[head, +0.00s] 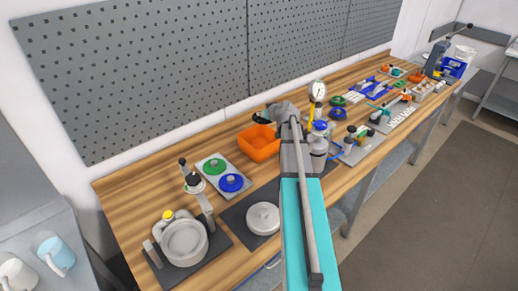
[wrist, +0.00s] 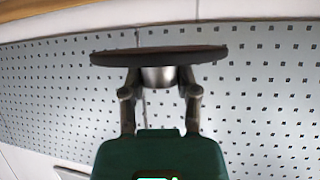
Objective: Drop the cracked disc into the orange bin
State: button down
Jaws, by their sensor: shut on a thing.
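A dark, brownish disc (wrist: 160,56) is seen edge-on in the wrist view, with a short metal hub (wrist: 160,77) below it. My gripper (wrist: 160,84) has its fingers on both sides of the hub and is shut on it. No crack can be made out from this angle. The orange bin (head: 265,151) is an open square tray on the wooden bench in the head view. My arm's end is just behind and right of the bin in the picture. The arm hides most of the gripper and the disc there.
A grey plate (head: 228,166) with a green disc (head: 214,166) and a blue disc (head: 231,183) lies left of the bin. A dial gauge (head: 317,89) and a metal vessel (head: 318,146) stand close on the right. A perforated panel (head: 150,80) backs the bench.

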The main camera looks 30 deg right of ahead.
aim_at(264, 120)
jog(key=shift+f+b, duration=1.45)
jog(key=shift+f, duration=0.35)
jog(key=shift+c, duration=1.3)
grip_release()
